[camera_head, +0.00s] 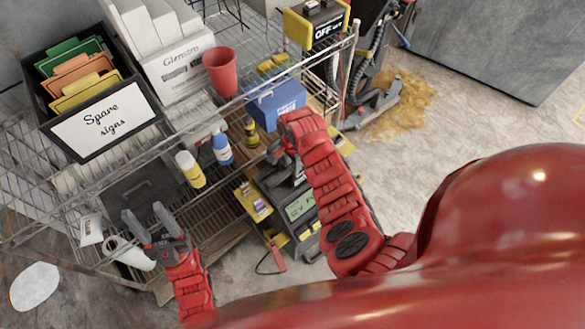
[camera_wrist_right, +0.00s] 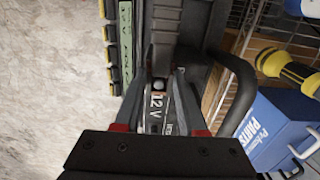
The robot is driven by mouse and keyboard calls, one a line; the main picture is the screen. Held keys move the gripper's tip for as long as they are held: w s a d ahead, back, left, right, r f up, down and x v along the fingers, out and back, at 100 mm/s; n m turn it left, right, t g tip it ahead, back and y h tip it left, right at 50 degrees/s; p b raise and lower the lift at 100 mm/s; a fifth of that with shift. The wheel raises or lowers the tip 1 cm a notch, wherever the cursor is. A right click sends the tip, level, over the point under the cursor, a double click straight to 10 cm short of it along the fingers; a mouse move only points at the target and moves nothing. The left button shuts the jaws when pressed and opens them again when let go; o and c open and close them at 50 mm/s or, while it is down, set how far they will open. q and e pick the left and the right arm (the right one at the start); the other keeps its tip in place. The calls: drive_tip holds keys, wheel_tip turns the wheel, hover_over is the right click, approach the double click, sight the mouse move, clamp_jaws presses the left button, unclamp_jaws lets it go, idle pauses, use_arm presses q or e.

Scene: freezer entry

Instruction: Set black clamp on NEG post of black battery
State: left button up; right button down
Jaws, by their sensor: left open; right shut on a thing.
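My right gripper (camera_head: 280,148) reaches into the cart beside the blue box. In the right wrist view its fingers (camera_wrist_right: 162,75) close on a dark piece (camera_wrist_right: 165,45) that looks like the black clamp; its outline merges with the dark things around it. Behind and between the fingers is the black battery (camera_wrist_right: 172,120), marked "12 V", with a small round post (camera_wrist_right: 158,87) near the fingertips. Which post this is I cannot tell. My left gripper (camera_head: 148,218) is open and empty in front of the cart's left side.
A wire cart holds a blue parts box (camera_head: 275,104), a blue-white bottle (camera_head: 221,147) and a yellow bottle (camera_head: 190,169). A dark unit with a display (camera_head: 300,207) stands low in the cart. A red clamp (camera_head: 276,257) hangs on a black cable near the floor.

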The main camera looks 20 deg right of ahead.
sight(284, 172)
drive_tip(key=shift+r, duration=0.15)
idle(0.3)
drive_tip(key=shift+r+b, duration=0.35)
drive_tip(key=shift+r, duration=0.15)
wheel_tip(284, 172, up, 2)
drive_tip(key=shift+w+b, duration=0.1)
drive_tip(key=shift+b, duration=0.4)
drive_tip(key=s+a, duration=0.3)
drive_tip(key=a, duration=0.1)
drive_tip(key=shift+s+r, duration=0.3)
drive_tip(key=shift+s, duration=0.1)
drive_tip(key=s+a+r+p, duration=0.5)
drive_tip(key=s+a+p, duration=0.2)
drive_tip(key=p, duration=0.1)
drive_tip(key=shift+s+a, duration=0.15)
drive_tip(key=shift+a, duration=0.2)
